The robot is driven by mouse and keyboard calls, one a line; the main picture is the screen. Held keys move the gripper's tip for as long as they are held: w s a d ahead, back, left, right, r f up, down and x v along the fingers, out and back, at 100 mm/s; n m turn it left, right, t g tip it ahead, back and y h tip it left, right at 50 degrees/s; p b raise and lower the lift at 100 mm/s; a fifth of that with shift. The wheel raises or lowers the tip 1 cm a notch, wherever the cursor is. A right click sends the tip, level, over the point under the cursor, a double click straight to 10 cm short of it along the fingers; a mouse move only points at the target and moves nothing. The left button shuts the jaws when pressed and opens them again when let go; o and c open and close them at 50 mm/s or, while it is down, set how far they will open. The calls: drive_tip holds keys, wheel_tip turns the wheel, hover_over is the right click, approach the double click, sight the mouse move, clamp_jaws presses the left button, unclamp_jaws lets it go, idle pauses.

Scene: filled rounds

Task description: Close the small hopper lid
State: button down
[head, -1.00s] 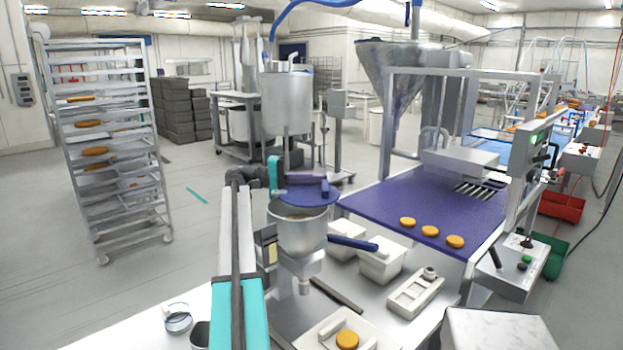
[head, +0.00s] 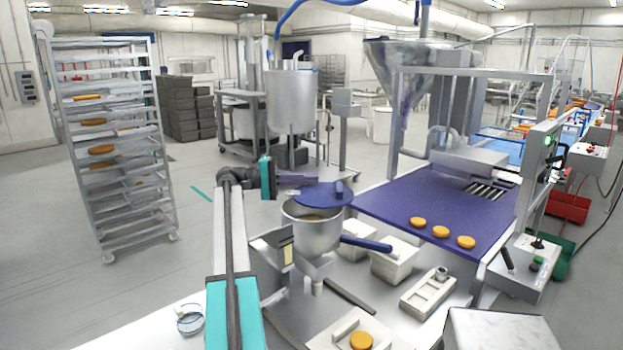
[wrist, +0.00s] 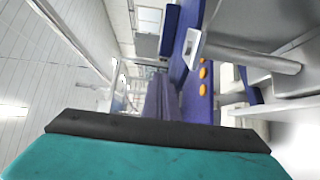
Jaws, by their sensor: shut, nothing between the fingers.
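The small hopper (head: 312,236) is a steel bowl on the near table, with a long blue handle (head: 366,243) at its right. Its round blue lid (head: 318,197) is raised at the back of the rim, and the front of the opening shows. A small block (head: 339,188) stands on the lid's right side. My gripper (head: 314,179) is shut and empty, its purple fingers level behind and above the lid's left part. Whether they touch it I cannot tell. In the wrist view the purple fingers (wrist: 160,100) point away from the camera.
White tubs (head: 395,264) stand right of the hopper. A purple conveyor belt (head: 430,205) with orange rounds (head: 441,232) lies beyond them. A tray rack (head: 110,150) stands at the left.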

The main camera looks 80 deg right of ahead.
drive_tip(key=shift+w+a, duration=0.15)
drive_tip(key=shift+w, duration=0.55)
drive_tip(key=c, duration=2.5)
unclamp_jaws()
drive_tip(key=o, duration=0.8)
drive_tip(key=shift+w+r, duration=0.1)
drive_tip(key=shift+c, duration=0.2)
drive_tip(key=shift+o, duration=0.3)
drive_tip(key=shift+r+p, duration=1.3)
drive_tip(key=shift+p, duration=0.2)
drive_tip(key=shift+s+r, duration=0.1)
drive_tip(key=shift+s, duration=0.45)
